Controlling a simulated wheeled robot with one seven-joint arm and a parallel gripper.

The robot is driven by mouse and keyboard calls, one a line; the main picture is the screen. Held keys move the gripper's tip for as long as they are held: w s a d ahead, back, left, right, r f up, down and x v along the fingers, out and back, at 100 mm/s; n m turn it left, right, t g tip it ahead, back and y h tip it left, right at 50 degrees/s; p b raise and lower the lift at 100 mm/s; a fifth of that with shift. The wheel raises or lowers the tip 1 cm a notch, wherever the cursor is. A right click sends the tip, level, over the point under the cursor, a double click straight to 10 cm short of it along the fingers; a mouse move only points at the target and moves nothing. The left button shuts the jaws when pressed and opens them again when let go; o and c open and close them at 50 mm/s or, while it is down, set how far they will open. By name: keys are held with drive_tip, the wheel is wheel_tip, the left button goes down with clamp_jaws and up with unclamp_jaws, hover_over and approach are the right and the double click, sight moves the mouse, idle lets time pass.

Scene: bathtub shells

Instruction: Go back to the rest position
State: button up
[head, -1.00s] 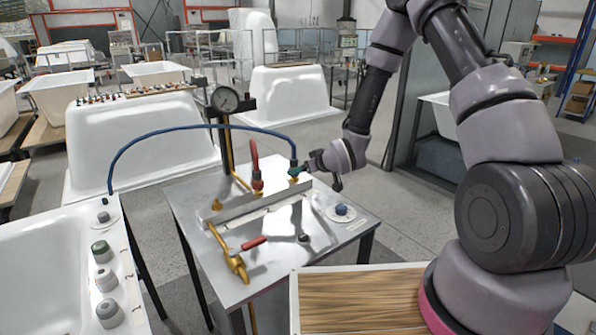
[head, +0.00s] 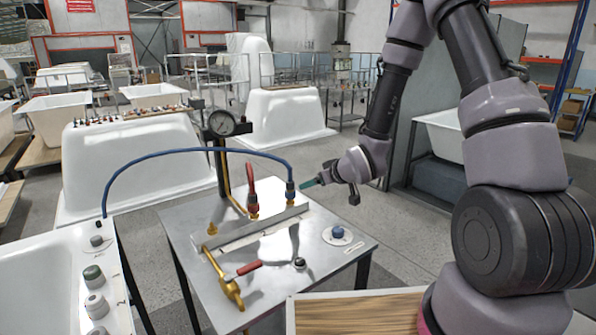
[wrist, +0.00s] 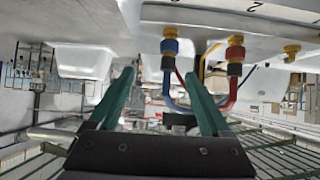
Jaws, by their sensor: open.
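My gripper (head: 309,184) has teal fingers and stands just right of the blue hose's end fitting (head: 290,190), above the metal table. In the wrist view my gripper (wrist: 159,76) has its two fingers spread with nothing held between them. The blue hose (head: 190,151) arcs from the white console on the left to the fitting on the table's manifold bar. In the wrist view the blue fitting (wrist: 168,46) lies ahead of the fingers and apart from them.
The metal table (head: 190,228) carries a red hose (head: 252,188), a pressure gauge (head: 221,123), a yellow valve with a red handle (head: 249,267) and a blue knob (head: 338,232). A white console (head: 50,270) stands left.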

drive_tip(key=s+d+r+m+h, duration=0.25)
drive_tip(key=d+r, duration=0.35)
drive_tip(key=r, duration=0.4)
drive_tip(key=s+d+r+m+h, duration=0.2)
drive_tip(key=s+d+r+m, duration=0.15)
drive_tip(key=d+r, duration=0.5)
drive_tip(key=s+r+m+g, duration=0.1)
drive_tip(key=s+r+m, duration=0.1)
drive_tip(key=s+r, duration=0.4)
drive_tip(key=s+r+m+g, duration=0.1)
drive_tip(key=s+r, duration=0.5)
drive_tip(key=s, duration=0.7)
drive_tip(key=shift+s+d+r+m+y, duration=0.3)
drive_tip(key=shift+d+m+y, duration=0.15)
drive_tip(key=shift+m, duration=0.35)
drive_tip(key=shift+w, duration=0.1)
